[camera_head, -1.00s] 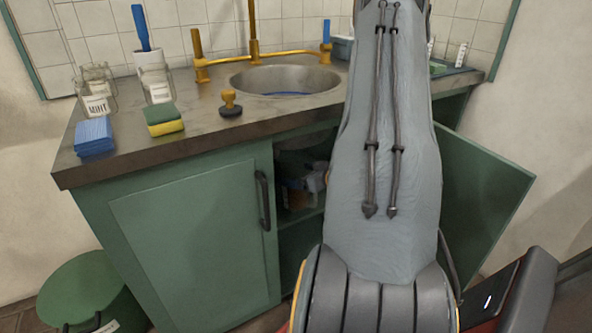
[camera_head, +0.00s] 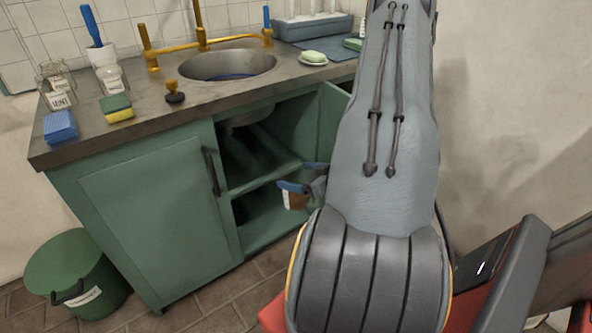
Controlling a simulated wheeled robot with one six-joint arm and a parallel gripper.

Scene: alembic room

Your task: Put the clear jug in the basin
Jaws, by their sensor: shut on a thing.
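The basin (camera_head: 252,64) is a round metal sink set into the counter, with something blue at its bottom. My gripper (camera_head: 307,183) shows small beside my arm, in front of the open cabinet. It is shut on a small vessel with a blue band and a brown patch, which looks like the clear jug (camera_head: 293,197). The jug hangs below counter height, to the lower right of the basin. My arm hides part of the gripper, and the jug's exact outline is hard to tell.
A brass tap (camera_head: 201,40) stands behind the basin. A black-and-brass plunger-like stopper (camera_head: 174,92), sponge (camera_head: 117,108), blue cloths (camera_head: 60,126) and glass jars (camera_head: 57,88) stand left. A soap dish (camera_head: 313,60) is right. A green bin (camera_head: 75,275) stands on the floor.

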